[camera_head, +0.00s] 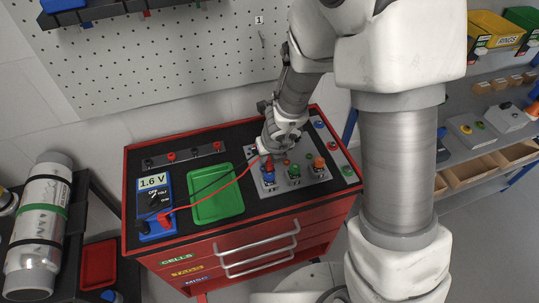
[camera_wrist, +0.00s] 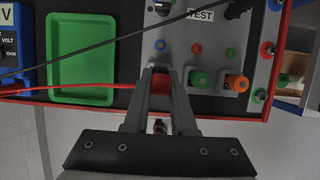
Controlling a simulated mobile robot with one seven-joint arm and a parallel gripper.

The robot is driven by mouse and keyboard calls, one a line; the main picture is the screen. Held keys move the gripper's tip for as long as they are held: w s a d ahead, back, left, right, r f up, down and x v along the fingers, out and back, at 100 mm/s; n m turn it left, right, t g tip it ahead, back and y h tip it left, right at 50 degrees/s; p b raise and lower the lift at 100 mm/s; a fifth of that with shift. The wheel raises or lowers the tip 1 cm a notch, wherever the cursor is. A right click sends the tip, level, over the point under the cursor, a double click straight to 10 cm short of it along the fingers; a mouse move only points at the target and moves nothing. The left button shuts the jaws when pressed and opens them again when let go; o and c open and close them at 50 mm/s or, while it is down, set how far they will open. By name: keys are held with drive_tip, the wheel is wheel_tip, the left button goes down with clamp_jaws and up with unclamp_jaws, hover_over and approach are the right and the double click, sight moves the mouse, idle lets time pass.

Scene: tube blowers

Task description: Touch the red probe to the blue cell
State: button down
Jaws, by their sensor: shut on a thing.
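My gripper (camera_wrist: 160,72) is shut on the red probe (camera_wrist: 160,86), which shows as a red block between the fingers. In the head view the red probe (camera_head: 269,162) is directly over the blue cell (camera_head: 268,177), at its top; the tip contact is too small to see. The blue cell is hidden behind the gripper and probe in the wrist view. A green cell (camera_head: 293,173) and an orange cell (camera_head: 318,165) stand to its right. The blue meter (camera_head: 153,206) reads 1.6 V. A red wire (camera_head: 232,184) runs from it to the probe.
A green tray (camera_head: 237,206) lies between the meter and the cells on the red cabinet's dark top. A black wire (camera_wrist: 110,44) crosses toward the grey panel marked TEST (camera_wrist: 200,16). A strip with red and black terminals (camera_head: 188,155) lies at the back.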

drive_tip(key=shift+s+f+b, duration=0.1)
drive_tip(key=shift+f+b, duration=0.35)
idle(2.0)
drive_tip(key=shift+r, duration=0.1)
drive_tip(key=shift+r+p, duration=2.5)
drive_tip(key=shift+p, duration=0.05)
